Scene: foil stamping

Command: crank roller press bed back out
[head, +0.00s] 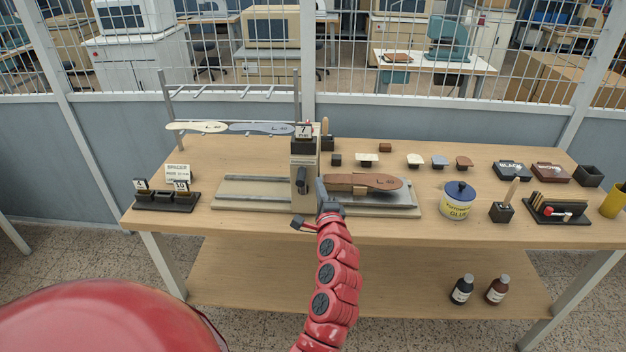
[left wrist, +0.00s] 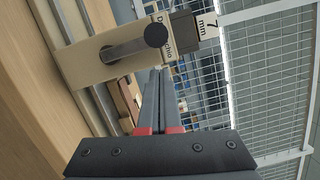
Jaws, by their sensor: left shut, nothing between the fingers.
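The roller press (head: 304,160) stands mid-table, a beige upright with a "7 mm" block on top. Its crank (head: 302,181) is dark, on the front face; in the left wrist view the crank (left wrist: 134,43) is a grey bar ending in a round dark knob. The bed (head: 402,198) lies to the right of the upright, with a brown sole (head: 362,181) on it. The left rails (head: 250,190) are bare. My left gripper (head: 321,187) is just right of the crank; its fingers (left wrist: 160,75) are together and empty, apart from the knob. My right gripper is out of view.
A glue tub (head: 459,203) and a brush block (head: 502,211) stand to the right. Spacer blocks (head: 163,197) sit in a holder at the left. A rack (head: 232,128) with hanging soles stands behind the press. The front table strip is mostly clear.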

